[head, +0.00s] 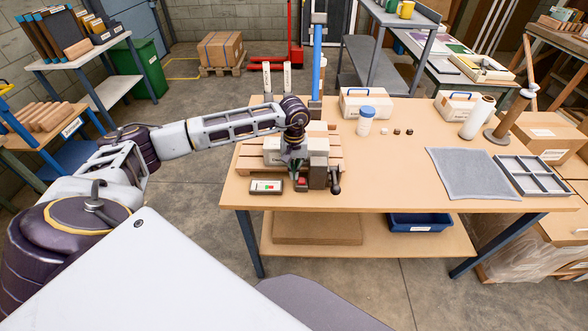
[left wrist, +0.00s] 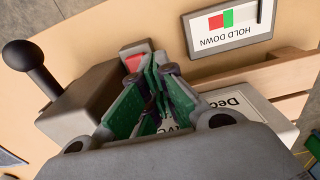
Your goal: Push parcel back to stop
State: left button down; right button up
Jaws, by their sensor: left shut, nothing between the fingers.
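The parcel (head: 274,146) is a pale box with a printed label, on a wooden slatted base at the left of the bench. It also shows in the left wrist view (left wrist: 258,103), partly hidden by my gripper. My left gripper (head: 298,172) points down at the parcel's front; its green fingers (left wrist: 150,90) are shut and empty. Whether they touch the parcel cannot be told. A grey clamp block (head: 318,174) with a black-knobbed lever stands close by, a red pad (left wrist: 134,62) beside the fingers. The stop cannot be made out clearly. My right gripper is not in view.
A sign reading HOLD DOWN (head: 266,186) lies at the bench's front left. A blue upright (head: 317,62) rises behind the parcel. A blue-capped jar (head: 366,121), a grey mat (head: 470,172) and a divided tray (head: 530,176) are to the right. The bench's front middle is clear.

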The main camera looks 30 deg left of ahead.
pick_arm(q)
jog(key=shift+w+a, duration=0.55)
jog(key=shift+w, duration=0.35)
jog(key=shift+w, duration=0.15)
